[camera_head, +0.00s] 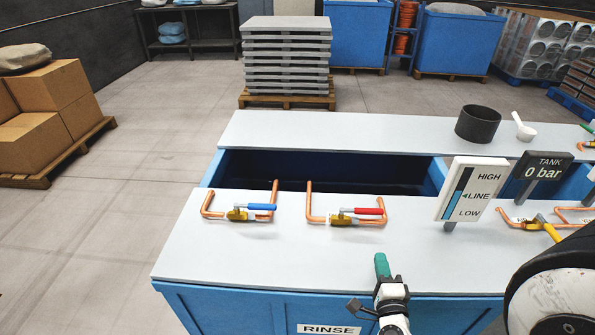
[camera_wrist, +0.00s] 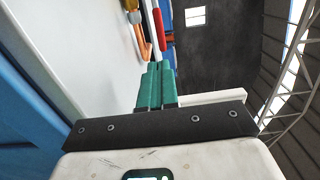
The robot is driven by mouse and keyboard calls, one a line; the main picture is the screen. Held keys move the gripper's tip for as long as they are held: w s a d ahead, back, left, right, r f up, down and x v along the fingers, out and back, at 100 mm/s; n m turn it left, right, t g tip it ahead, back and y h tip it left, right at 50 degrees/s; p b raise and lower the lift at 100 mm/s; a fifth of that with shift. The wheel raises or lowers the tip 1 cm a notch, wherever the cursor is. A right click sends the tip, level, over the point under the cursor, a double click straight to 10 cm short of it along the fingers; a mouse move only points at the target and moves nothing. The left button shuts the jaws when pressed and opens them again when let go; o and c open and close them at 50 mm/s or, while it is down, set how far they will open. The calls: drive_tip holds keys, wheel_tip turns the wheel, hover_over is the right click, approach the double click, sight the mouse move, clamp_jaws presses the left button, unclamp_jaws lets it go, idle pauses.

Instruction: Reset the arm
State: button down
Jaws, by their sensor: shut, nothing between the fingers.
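My gripper (camera_head: 381,266) shows at the bottom centre of the head view, over the front edge of the white counter (camera_head: 250,238). Its green fingers are together with nothing between them. In the wrist view the green fingers (camera_wrist: 156,86) lie side by side, shut and empty. Part of my arm fills the lower right of the head view. The gripper is apart from the red-handled valve (camera_head: 358,214) and the blue-handled valve (camera_head: 250,211), which are farther back on the counter. The red handle (camera_wrist: 159,29) also shows past the fingertips in the wrist view.
A sunken blue basin (camera_head: 325,170) lies behind the valves. A level sign (camera_head: 471,190) and a tank display reading 0 bar (camera_head: 543,166) stand at right. A black cup (camera_head: 478,124) and white ladle (camera_head: 524,128) sit on the back ledge. The counter's left part is clear.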

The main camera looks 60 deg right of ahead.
drive_tip(key=w+a+n+t+y, duration=0.1)
drive_tip(key=w+n+t+y, duration=0.1)
drive_tip(key=w, duration=0.1)
drive_tip(key=w+a+n+t+y, duration=0.1)
drive_tip(key=w+a+n+t, duration=0.1)
drive_tip(key=w+n, duration=0.1)
drive_tip(key=w+a+r+n+t+y, duration=0.1)
drive_tip(key=w+a+n+t+y, duration=0.1)
drive_tip(key=w+n, duration=0.1)
drive_tip(key=shift+w+y, duration=0.3)
drive_tip(key=shift+w, duration=0.35)
drive_tip(key=w+a+n+t+y, duration=0.1)
drive_tip(key=w+a+n+y, duration=0.2)
drive_tip(key=n, duration=0.1)
drive_tip(key=shift+w+a+f, duration=0.1)
drive_tip(key=shift+w+a, duration=0.15)
drive_tip(key=shift+w, duration=0.05)
drive_tip(key=w+a+f+n+g+y, duration=0.1)
drive_tip(key=a+f+n+g+y, duration=0.15)
drive_tip(key=a+n+y, duration=0.35)
drive_tip(key=w+a+f+n+g+y, duration=0.2)
drive_tip(key=a+n+g+y, duration=0.15)
drive_tip(key=a+n, duration=0.4)
drive_tip(key=s+a+n+g+h, duration=0.1)
drive_tip(key=s+n+g+h, duration=0.1)
drive_tip(key=s+n+g, duration=0.3)
drive_tip(key=s+r+g, duration=0.1)
drive_tip(key=s+g, duration=0.1)
drive_tip(key=s, duration=0.2)
drive_tip(key=shift+s+a, duration=0.3)
